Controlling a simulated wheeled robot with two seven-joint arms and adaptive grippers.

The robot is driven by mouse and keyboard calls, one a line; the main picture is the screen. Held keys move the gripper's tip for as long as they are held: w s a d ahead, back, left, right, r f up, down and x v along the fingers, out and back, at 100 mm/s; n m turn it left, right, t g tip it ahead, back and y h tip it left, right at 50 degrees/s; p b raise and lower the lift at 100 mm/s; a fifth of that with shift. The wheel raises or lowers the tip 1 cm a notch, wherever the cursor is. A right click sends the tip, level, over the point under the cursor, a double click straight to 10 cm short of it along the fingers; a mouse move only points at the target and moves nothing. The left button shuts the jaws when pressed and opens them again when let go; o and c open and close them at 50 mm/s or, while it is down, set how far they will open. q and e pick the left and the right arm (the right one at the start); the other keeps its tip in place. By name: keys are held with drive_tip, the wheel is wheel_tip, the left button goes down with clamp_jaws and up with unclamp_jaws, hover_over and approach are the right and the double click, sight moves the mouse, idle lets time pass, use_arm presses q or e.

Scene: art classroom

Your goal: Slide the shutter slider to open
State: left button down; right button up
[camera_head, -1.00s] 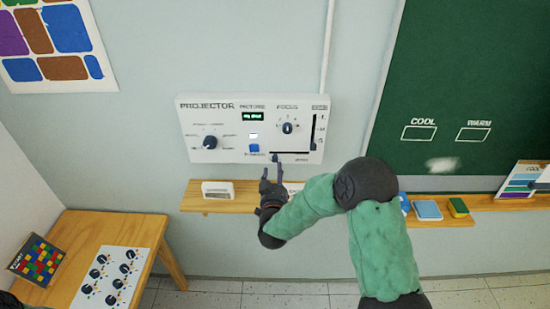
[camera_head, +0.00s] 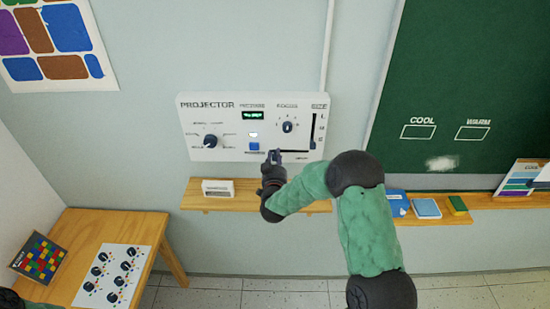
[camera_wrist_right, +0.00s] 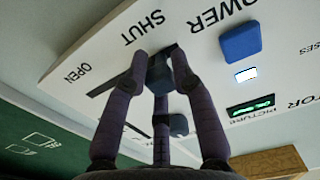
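The white projector panel (camera_head: 230,145) hangs on the wall. Its shutter slider (camera_wrist_right: 161,76) is a small grey-blue knob in a dark slot (camera_wrist_right: 112,84); in the right wrist view it sits at the end by the printed SHUT, away from OPEN. My right gripper (camera_head: 273,157) is at the panel's lower edge, hiding the knob in the head view. In the right wrist view its fingers (camera_wrist_right: 157,58) are close on both sides of the knob and appear closed on it. My left gripper is not clearly in view.
A blue button (camera_head: 254,147), a focus dial (camera_head: 287,127) and a vertical slider (camera_head: 313,137) are near the gripper. A wooden shelf (camera_head: 240,204) with a white block (camera_head: 218,188) is just below. A wooden table (camera_head: 95,225) stands at lower left.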

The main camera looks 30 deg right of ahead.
sight(304, 151)
drive_tip(key=shift+r, duration=0.1)
clamp_jaws()
drive_tip(key=shift+s+d, duration=0.1)
drive_tip(key=shift+d, duration=0.25)
drive_tip(key=s+d+b, duration=0.1)
drive_tip(key=d+b, duration=0.1)
drive_tip(key=s+d+b, duration=0.1)
drive_tip(key=s+d, duration=0.1)
drive_tip(key=d, duration=0.1)
drive_tip(key=s+d+b, duration=0.1)
drive_tip(key=d+b, duration=0.1)
drive_tip(key=shift+s+d+b, duration=0.2)
drive_tip(key=shift+s+b, duration=0.1)
drive_tip(key=shift+s+d+r, duration=0.2)
drive_tip(key=shift+s+d, duration=0.05)
drive_tip(key=shift+d, duration=0.15)
drive_tip(key=o, duration=0.8)
unclamp_jaws()
drive_tip(key=shift+c, duration=0.2)
drive_tip(key=shift+f, duration=0.1)
drive_tip(key=shift+s, duration=0.1)
